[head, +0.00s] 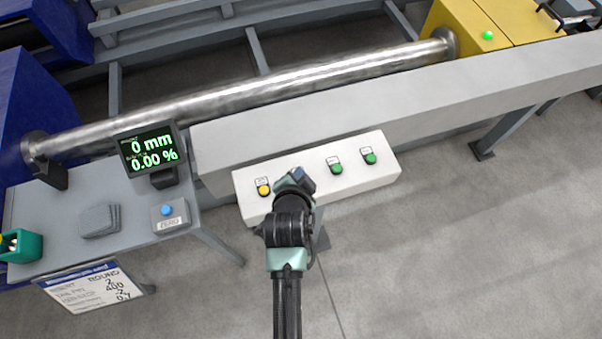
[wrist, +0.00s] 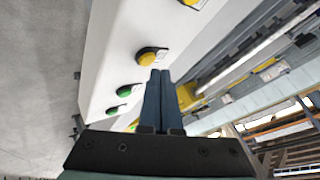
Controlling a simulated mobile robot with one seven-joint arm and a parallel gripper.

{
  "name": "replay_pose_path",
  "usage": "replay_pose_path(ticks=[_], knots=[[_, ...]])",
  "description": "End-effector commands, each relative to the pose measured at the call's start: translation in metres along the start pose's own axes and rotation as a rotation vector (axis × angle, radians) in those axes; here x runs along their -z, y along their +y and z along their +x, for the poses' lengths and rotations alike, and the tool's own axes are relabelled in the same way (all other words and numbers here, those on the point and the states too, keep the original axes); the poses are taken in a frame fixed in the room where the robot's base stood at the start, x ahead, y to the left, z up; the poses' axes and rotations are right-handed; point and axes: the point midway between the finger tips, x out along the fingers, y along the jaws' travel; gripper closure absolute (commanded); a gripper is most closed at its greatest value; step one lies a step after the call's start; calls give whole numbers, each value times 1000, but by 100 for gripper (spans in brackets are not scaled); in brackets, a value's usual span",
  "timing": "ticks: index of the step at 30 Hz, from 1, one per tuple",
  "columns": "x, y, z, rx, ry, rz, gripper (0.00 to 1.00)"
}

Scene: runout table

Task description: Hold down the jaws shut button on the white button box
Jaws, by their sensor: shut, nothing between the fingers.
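The white button box (head: 384,174) is mounted on the front of the grey beam; it also shows in the wrist view (wrist: 118,45). It carries a yellow button (head: 263,189) at the left and two green buttons (head: 335,168) at the right. In the wrist view a second yellow button (wrist: 147,56) sits between them; my gripper hides it in the head view. The button labels are too small to read. My gripper (wrist: 160,74) is shut and empty, its fingertips right by this second yellow button. I cannot tell whether they touch it.
A display (head: 150,148) reads 0 mm and 0.00 %. A small box with a blue button (head: 167,211) stands on the side table (head: 62,230). A shiny bar (head: 250,90) lies behind the beam, running to a yellow housing (head: 510,22) with a green light. The floor at right is clear.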

Motion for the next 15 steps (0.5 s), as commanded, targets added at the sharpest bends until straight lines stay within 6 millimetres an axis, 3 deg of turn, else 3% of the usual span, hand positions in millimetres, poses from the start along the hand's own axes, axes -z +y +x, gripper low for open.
replay_pose_path(ticks=[9,15], knots=[[2,-1,-1,2,2,0,100],[9,-9,-12,3,2,0,100]])
